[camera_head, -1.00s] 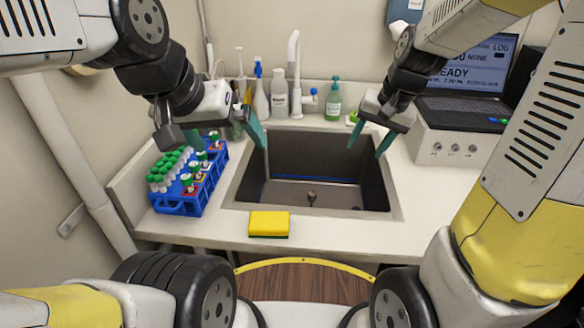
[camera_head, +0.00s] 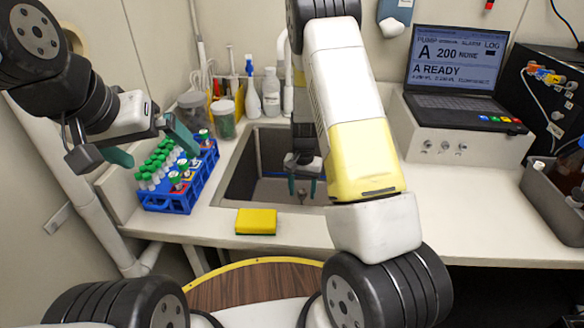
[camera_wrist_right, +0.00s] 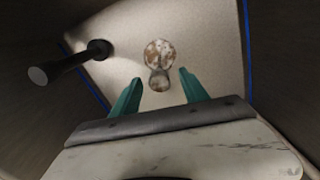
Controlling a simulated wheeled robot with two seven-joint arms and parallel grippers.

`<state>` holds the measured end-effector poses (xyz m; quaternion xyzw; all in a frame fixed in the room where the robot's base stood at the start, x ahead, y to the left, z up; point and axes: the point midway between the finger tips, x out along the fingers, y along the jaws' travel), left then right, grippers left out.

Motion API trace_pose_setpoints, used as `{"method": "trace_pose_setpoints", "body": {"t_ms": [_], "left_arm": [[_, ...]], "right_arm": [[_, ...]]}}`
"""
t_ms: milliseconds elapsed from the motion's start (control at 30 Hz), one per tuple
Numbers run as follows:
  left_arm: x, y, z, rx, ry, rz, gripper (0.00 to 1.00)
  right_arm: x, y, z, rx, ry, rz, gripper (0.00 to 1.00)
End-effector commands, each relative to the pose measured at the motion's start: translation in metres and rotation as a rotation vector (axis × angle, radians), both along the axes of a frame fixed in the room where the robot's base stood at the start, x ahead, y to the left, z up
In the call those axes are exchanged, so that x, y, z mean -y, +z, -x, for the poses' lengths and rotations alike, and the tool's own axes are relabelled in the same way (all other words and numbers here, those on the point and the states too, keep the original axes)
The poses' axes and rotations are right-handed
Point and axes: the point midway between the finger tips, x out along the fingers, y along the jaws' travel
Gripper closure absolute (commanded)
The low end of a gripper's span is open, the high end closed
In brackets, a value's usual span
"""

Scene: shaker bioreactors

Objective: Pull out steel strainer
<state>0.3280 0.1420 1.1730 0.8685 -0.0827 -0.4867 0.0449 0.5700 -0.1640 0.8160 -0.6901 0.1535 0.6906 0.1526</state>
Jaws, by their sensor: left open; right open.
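The steel strainer (camera_head: 302,197) sits low in the sink (camera_head: 232,180). In the right wrist view the strainer (camera_wrist_right: 159,55) is a round, shiny, brown-stained piece with a small knob toward me. My right gripper (camera_head: 302,188) reaches down inside the sink, open. In the right wrist view its teal fingers (camera_wrist_right: 160,80) are spread on either side of the strainer's knob, with nothing gripped; I cannot tell whether they touch it. My right forearm hides the sink's right part in the head view. My left gripper (camera_head: 160,155) is open and empty, near the tube rack.
A blue rack (camera_head: 173,201) of green-capped tubes stands left of the sink. A yellow sponge (camera_head: 256,222) lies at its front edge. Jars and bottles (camera_head: 271,92) stand behind. A dark rod (camera_wrist_right: 70,62) shows beside the strainer. Sink walls surround my right gripper closely.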

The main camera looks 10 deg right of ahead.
Motion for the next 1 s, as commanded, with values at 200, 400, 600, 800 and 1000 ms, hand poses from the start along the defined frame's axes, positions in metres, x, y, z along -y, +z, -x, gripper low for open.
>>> {"method": "trace_pose_setpoints", "body": {"t_ms": [200, 400, 600, 800, 1000], "left_arm": [[0.0, 0.0, 0.0, 0.0, 0.0, 0.0, 0.0], [0.0, 0.0, 0.0, 0.0, 0.0, 0.0, 0.0], [0.0, 0.0, 0.0, 0.0, 0.0, 0.0, 0.0], [0.0, 0.0, 0.0, 0.0, 0.0, 0.0, 0.0], [0.0, 0.0, 0.0, 0.0, 0.0, 0.0, 0.0]], "right_arm": [[0.0, -0.03, 0.001, -0.002, 0.0, -0.001, 0.48], [0.0, -0.039, 0.0, 0.001, 0.0, 0.0, 0.48], [0.0, -0.04, 0.0, 0.001, 0.0, 0.0, 0.48], [0.0, -0.039, 0.0, 0.0, 0.0, -0.001, 0.81], [0.0, -0.039, 0.0, 0.002, 0.0, -0.001, 1.0]]}}
